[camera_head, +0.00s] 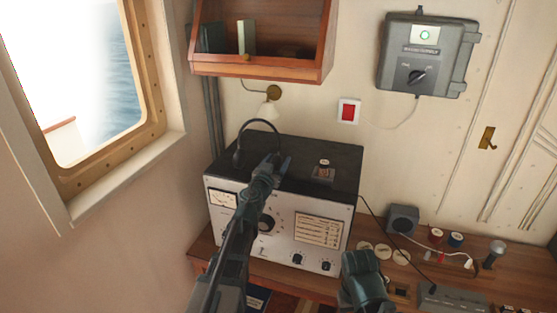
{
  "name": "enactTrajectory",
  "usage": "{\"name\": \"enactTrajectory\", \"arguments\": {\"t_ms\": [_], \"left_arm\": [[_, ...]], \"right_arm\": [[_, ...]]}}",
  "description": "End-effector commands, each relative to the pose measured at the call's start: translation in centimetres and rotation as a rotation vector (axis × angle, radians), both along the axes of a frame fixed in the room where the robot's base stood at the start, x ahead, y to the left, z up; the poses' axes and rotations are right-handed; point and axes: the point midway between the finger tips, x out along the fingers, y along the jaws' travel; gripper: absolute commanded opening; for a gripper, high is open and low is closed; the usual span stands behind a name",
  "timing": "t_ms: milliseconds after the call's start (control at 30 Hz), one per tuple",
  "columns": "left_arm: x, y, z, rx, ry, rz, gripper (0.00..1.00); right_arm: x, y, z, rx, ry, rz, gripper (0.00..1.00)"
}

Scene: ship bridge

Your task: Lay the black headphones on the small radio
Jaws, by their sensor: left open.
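The black headphones (257,121) stand on the dark top of a set with a pale front, dials and knobs (278,228). Their band arches up and one ear cup shows at the left. My left gripper (282,164) is open at the right end of the band and hides that end. I cannot tell if it touches the headphones. I cannot tell for sure which thing is the small radio; a small grey box (403,220) stands on the desk right of the set.
A small item (323,171) lies on the set's top, right of my left gripper. The desk (200,256) holds several spools, pale discs and a grey device (452,299) at the right.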

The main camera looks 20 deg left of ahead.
Motion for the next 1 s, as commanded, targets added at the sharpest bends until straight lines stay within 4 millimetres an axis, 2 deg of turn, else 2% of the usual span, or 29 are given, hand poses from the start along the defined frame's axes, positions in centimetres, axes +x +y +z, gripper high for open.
{"name": "enactTrajectory", "arguments": {"t_ms": [33, 400, 500, 633, 1000], "left_arm": [[-1.2, 0.0, 0.0, 0.000, 0.000, 0.001, 0.67], [-8.8, 0.2, 0.0, 0.000, 0.000, 0.001, 0.67], [-10.0, 0.3, 0.0, 0.000, 0.000, 0.000, 0.67], [-10.6, 0.3, 0.0, 0.000, 0.000, 0.000, 0.67], [-10.6, 0.3, 0.0, 0.000, 0.000, 0.000, 0.67]], "right_arm": [[0.0, 0.0, 0.0, 0.000, 0.000, 0.000, 0.50], [0.0, 0.0, 0.0, 0.000, 0.000, 0.000, 0.50], [0.0, 0.0, 0.0, 0.000, 0.000, 0.000, 0.50], [0.0, 0.0, 0.0, 0.000, 0.000, 0.000, 0.50], [0.0, 0.0, 0.0, 0.000, 0.000, 0.000, 0.50]]}}
